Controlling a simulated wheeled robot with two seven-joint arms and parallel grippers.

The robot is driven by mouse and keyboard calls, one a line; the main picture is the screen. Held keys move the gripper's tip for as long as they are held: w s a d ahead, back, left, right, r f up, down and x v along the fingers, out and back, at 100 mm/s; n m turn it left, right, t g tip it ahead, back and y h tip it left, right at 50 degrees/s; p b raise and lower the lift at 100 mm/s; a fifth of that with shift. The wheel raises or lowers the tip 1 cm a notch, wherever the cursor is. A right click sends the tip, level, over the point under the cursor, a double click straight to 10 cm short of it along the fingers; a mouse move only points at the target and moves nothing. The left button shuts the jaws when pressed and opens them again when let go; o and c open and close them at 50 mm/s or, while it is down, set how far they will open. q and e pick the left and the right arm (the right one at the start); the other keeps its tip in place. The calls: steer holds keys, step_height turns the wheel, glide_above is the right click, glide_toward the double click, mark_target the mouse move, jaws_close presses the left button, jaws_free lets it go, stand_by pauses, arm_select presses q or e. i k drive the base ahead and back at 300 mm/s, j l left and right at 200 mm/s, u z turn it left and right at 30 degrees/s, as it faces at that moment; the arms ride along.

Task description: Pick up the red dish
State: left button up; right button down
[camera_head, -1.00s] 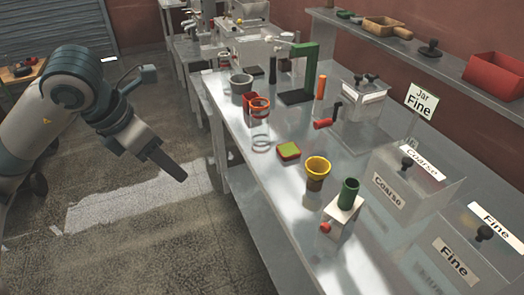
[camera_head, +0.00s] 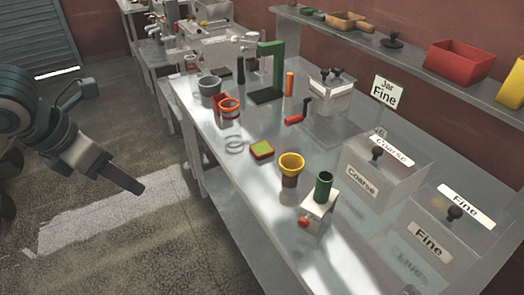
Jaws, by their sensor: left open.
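A small square red dish-like piece with a green top (camera_head: 261,149) lies on the metal bench, left of a yellow-rimmed cup. Another red candidate is a red open box (camera_head: 458,62) on the wall shelf at the upper right. A small red holder (camera_head: 219,101) stands farther back, partly behind an orange ring. I cannot tell for sure which one is the red dish. My left gripper (camera_head: 138,187) is over the floor left of the bench, apart from all of them and empty. It shows side-on, so the gap between its fingers is hard to see. My right gripper is out of view.
On the metal bench (camera_head: 215,155) stand a clear jar (camera_head: 234,145), the yellow-rimmed cup (camera_head: 290,168), a green tube on a white block (camera_head: 322,187), a green stand (camera_head: 270,75) and clear Coarse (camera_head: 361,186) and Fine (camera_head: 428,242) bins. The floor left of it is clear.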

mark_target(261, 150)
steer(key=i+j+z, duration=0.2)
steer(key=z, duration=0.15)
steer(key=i+j+z, duration=0.15)
steer(key=j+z, duration=0.25)
